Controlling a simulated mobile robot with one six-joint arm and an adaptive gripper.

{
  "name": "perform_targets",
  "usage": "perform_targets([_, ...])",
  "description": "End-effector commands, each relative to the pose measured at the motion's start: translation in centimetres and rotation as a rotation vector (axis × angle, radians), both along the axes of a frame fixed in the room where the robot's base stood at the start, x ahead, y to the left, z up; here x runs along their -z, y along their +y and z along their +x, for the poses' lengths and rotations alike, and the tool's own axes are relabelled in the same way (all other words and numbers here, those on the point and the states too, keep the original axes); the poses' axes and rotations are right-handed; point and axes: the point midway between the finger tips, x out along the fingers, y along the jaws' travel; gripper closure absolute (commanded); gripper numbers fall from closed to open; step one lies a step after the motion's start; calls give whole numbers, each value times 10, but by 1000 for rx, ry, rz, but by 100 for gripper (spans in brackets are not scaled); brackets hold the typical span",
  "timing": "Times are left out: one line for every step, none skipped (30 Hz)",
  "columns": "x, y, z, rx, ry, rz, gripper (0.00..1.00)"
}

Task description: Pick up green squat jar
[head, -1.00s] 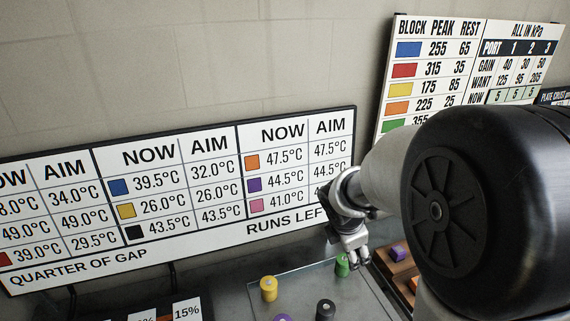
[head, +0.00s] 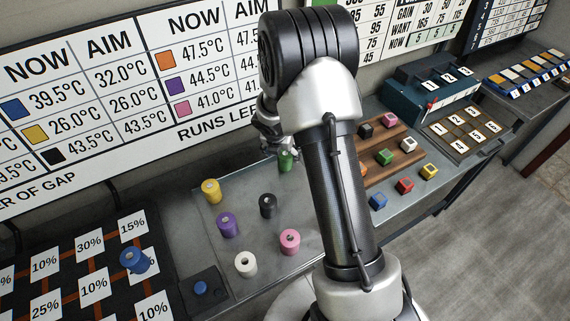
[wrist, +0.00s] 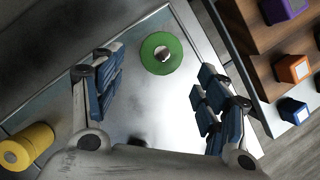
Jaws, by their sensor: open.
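The green squat jar (head: 286,160) stands upright near the back right of the metal tray in the head view, partly hidden by my arm. In the wrist view the green jar (wrist: 162,53) is seen from above as a green ring with a small knob in its middle. My gripper (wrist: 160,100) is open and empty, its blue-padded fingers spread wide on either side. The jar lies beyond the fingertips, between their lines, and nothing touches it. In the head view my gripper (head: 272,132) hangs just above and left of the jar, largely behind my arm.
A wooden rack (head: 402,146) of coloured blocks lies right. A blue jar (head: 134,260) sits on the percent board at left.

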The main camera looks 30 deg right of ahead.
Motion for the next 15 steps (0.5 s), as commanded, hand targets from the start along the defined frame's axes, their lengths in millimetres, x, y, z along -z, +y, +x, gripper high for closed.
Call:
perform_targets([8, -2, 2, 0, 0, 0, 32])
perform_targets([9, -3, 3, 1, -1, 0, 32])
perform_targets([11, -3, 4, 1, -1, 0, 32])
perform_targets([12, -4, 4, 1, -1, 0, 32])
perform_targets([13, -4, 4, 1, -1, 0, 32])
perform_targets([14, -4, 5, 1, -1, 0, 32])
perform_targets([15, -5, 5, 1, -1, 0, 32])
perform_targets([16, -6, 6, 2, -1, 1, 32])
perform_targets([20, -7, 7, 2, -1, 1, 32])
perform_targets([23, -8, 8, 3, -1, 1, 32])
perform_targets([26, -10, 10, 3, -1, 1, 32])
perform_targets([31, -12, 12, 3, 0, 0, 32])
perform_targets([36, -14, 14, 4, 0, 0, 32])
perform_targets([40, -16, 16, 4, 0, 0, 32])
perform_targets([46, -17, 18, 2, 1, 1, 32])
